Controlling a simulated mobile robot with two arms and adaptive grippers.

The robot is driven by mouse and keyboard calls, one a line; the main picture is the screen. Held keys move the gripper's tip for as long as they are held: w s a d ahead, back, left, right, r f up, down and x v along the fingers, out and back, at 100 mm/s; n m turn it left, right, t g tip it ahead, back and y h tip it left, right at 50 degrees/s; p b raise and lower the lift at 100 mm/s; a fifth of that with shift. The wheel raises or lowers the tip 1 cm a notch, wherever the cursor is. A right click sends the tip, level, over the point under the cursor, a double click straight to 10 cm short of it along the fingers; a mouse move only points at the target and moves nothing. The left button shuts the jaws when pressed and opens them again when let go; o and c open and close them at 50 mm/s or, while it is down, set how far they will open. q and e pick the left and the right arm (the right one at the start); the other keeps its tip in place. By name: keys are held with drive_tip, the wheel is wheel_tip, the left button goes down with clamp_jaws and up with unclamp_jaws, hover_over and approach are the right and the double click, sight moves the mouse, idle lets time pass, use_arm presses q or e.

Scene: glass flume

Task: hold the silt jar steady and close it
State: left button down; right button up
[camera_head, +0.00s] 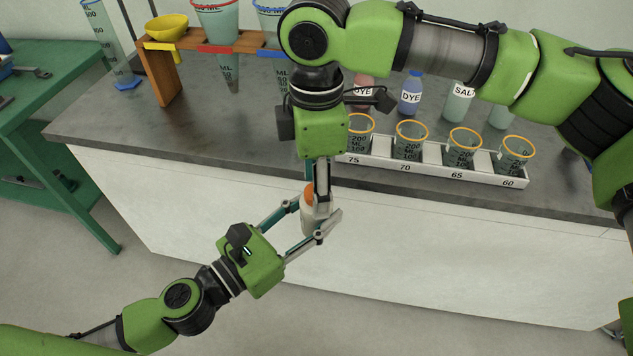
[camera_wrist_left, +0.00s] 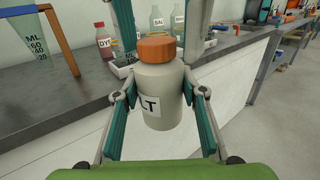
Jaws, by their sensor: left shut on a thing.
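The silt jar (camera_head: 308,221) is pale with an orange lid (camera_head: 309,190). In the left wrist view the jar (camera_wrist_left: 163,92) stands upright, part of its label showing "LT", and the orange lid (camera_wrist_left: 157,49) sits over its mouth. I cannot tell how tightly the lid is on. My left gripper (camera_head: 314,214) is shut on the jar's body from both sides, holding it in the air in front of the counter. My right gripper (camera_head: 316,193) points down from above, with its fingers on either side of the lid. Whether they touch the lid is unclear.
The grey counter (camera_head: 230,157) lies behind the jar. On it stand a white rack (camera_head: 435,172) of orange-rimmed beakers, dye and salt bottles (camera_head: 411,94), and a wooden stand (camera_head: 160,75) with cones. A green table (camera_head: 60,110) is at left. Floor space in front is clear.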

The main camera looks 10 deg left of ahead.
wheel_tip(320, 180, up, 12)
idle(0.6)
idle(0.5)
